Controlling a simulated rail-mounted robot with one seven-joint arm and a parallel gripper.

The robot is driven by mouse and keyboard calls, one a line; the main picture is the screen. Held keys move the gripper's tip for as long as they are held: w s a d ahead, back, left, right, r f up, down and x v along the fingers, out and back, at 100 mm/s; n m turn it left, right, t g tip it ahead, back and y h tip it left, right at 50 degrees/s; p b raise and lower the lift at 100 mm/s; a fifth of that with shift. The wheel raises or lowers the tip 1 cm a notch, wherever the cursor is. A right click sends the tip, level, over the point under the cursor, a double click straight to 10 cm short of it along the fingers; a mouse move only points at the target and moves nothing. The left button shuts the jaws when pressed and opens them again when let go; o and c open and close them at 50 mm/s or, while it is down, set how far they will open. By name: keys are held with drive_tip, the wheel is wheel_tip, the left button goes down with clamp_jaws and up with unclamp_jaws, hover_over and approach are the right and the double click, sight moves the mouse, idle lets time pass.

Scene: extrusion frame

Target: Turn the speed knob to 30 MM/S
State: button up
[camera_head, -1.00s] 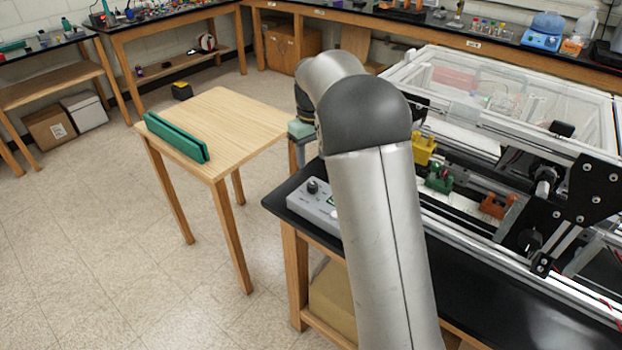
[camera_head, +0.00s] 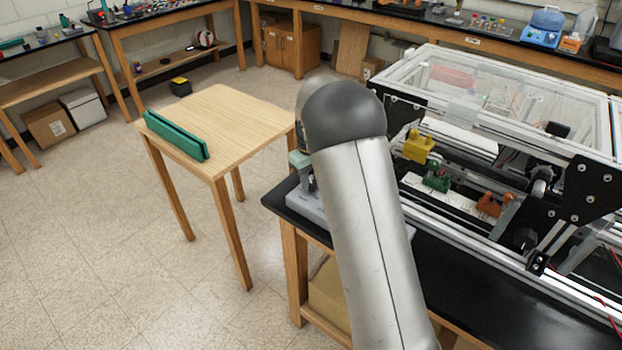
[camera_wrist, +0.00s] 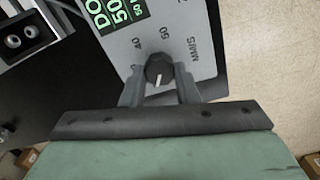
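The speed knob (camera_wrist: 159,70) is a dark round knob with a white pointer mark, on the light grey control box (camera_wrist: 192,22). In the wrist view the pointer mark faces the bottom of the picture, towards my gripper's body. My gripper (camera_wrist: 159,78) is open, with one finger on each side of the knob; small gaps seem to show, but contact is unclear. Part of the dial's scale is hidden by the fingers. In the head view the box (camera_head: 303,208) sits at the bench corner below my gripper (camera_head: 304,180), and the knob is hidden.
A green display (camera_wrist: 118,12) showing "50" is beside the dial. A black-topped bench (camera_head: 440,262) carries a framed machine with yellow (camera_head: 419,146), green (camera_head: 437,176) and orange (camera_head: 488,204) parts. A wooden table (camera_head: 235,120) with a green bar (camera_head: 176,136) stands left.

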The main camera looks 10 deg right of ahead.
drive_tip(key=shift+c, duration=0.6)
drive_tip(key=shift+m, duration=0.3)
drive_tip(key=m+b, duration=0.1)
drive_tip(key=m, duration=0.4)
drive_tip(key=shift+d+b, duration=0.1)
drive_tip(key=shift+b, duration=0.2)
drive_tip(key=m, duration=0.6)
drive_tip(key=shift+d, duration=0.1)
drive_tip(key=shift+m, duration=0.3)
drive_tip(key=o, duration=1)
drive_tip(key=shift+r+b, duration=0.1)
drive_tip(key=shift+b, duration=0.2)
